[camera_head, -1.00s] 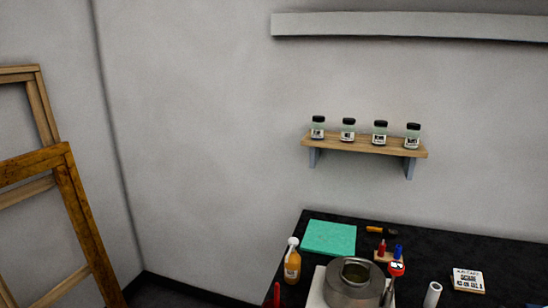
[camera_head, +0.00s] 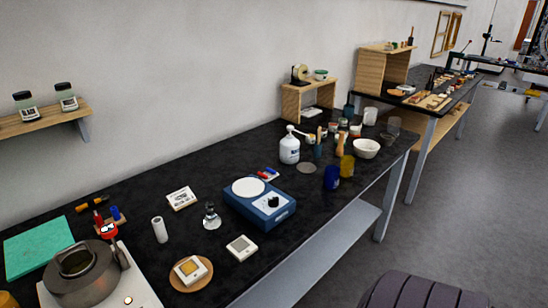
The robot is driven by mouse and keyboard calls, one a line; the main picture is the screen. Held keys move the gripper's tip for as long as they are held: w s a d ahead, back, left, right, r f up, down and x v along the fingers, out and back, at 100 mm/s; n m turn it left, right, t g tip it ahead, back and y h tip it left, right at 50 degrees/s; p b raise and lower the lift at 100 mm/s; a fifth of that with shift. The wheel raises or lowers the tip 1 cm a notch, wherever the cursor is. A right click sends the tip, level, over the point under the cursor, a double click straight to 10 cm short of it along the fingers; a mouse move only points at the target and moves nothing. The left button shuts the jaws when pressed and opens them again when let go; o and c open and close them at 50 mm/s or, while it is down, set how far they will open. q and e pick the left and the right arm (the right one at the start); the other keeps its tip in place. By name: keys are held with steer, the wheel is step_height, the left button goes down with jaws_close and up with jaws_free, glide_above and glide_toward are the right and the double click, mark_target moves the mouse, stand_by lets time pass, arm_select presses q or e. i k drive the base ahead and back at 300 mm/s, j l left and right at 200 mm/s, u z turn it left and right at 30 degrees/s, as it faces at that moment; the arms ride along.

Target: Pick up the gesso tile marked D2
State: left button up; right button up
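A small white square tile (camera_head: 242,247) with a grey square on its top lies on the black bench near its front edge. Another white tile (camera_head: 188,268) with a gold-coloured square lies on a round wooden board (camera_head: 207,277) to its left. I cannot read a D2 mark on either tile.
A blue hotplate-like device (camera_head: 262,207) stands behind the grey-squared tile. A small glass bottle (camera_head: 211,217), a white roll (camera_head: 160,230) and a printed card (camera_head: 182,198) are near. A metal pot (camera_head: 85,275) stands left. Bottles and cups crowd the bench's far end.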

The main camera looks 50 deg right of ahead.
mark_target(241, 248)
steer(key=z, duration=1.35)
